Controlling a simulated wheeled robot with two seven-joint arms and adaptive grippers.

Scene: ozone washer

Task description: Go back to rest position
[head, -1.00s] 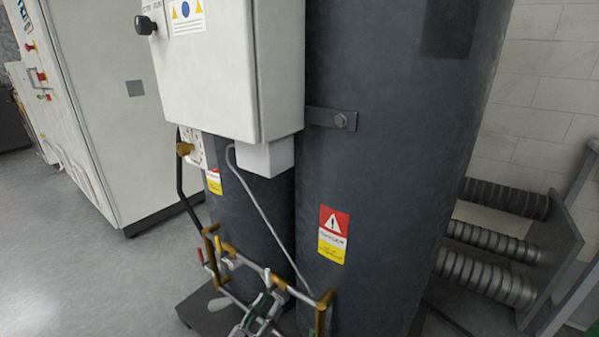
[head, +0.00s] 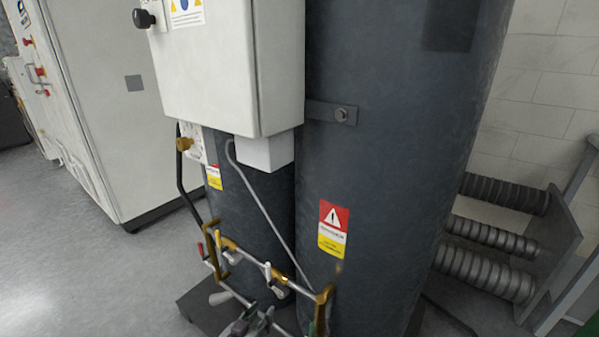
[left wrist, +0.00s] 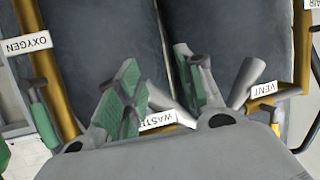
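My left gripper (head: 248,325) shows at the bottom edge of the head view, in front of the brass and silver pipework (head: 268,268); most of it is cut off. In the left wrist view its two green-padded fingers (left wrist: 158,82) stand apart with nothing held between them. A VENT label (left wrist: 270,90) is to the right and an OXYGEN label (left wrist: 27,44) to the left. My right gripper is in neither view.
Two tall dark tanks (head: 390,150) stand ahead, with a white control box (head: 215,70) mounted on them. A white cabinet (head: 110,110) is at the left. Ribbed cylinders (head: 490,238) stick out at the right. Grey floor (head: 90,270) is clear at the lower left.

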